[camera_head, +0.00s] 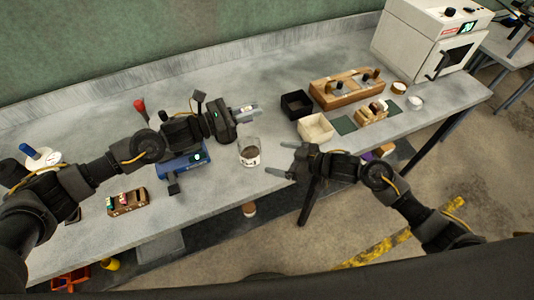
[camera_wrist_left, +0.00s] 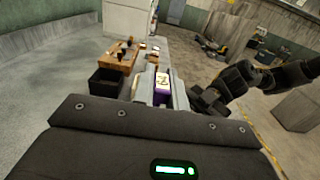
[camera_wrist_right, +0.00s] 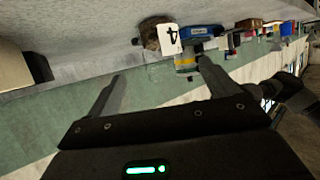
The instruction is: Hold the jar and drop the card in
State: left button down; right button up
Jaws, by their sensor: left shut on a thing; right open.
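The jar (camera_head: 250,155) is clear, with brown grain inside and a white label. It stands upright near the table's front edge. It also shows past the fingertips in the right wrist view (camera_wrist_right: 151,36), its label marked like a 4. My left gripper (camera_head: 246,109) is shut on the card, above and behind the jar in the head view. The card (camera_wrist_left: 162,87) is white and purple with a dark mark and stands between the left fingers. My right gripper (camera_head: 277,158) is open and empty, just right of the jar, its fingers apart from it.
A black box (camera_head: 297,97) and a cream box (camera_head: 316,121) stand right of the jar. A wooden tray (camera_head: 345,95) and a white oven-like machine (camera_head: 425,45) are farther right. A blue device (camera_head: 183,161) lies left of the jar, below my left arm.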

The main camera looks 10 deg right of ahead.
aim_at(259, 154)
pick_arm(q)
jog(key=shift+a, duration=0.1)
pick_arm(e)
jog(key=x, duration=1)
jog(key=shift+w+a+f, duration=0.1)
jog(key=shift+a, duration=0.1)
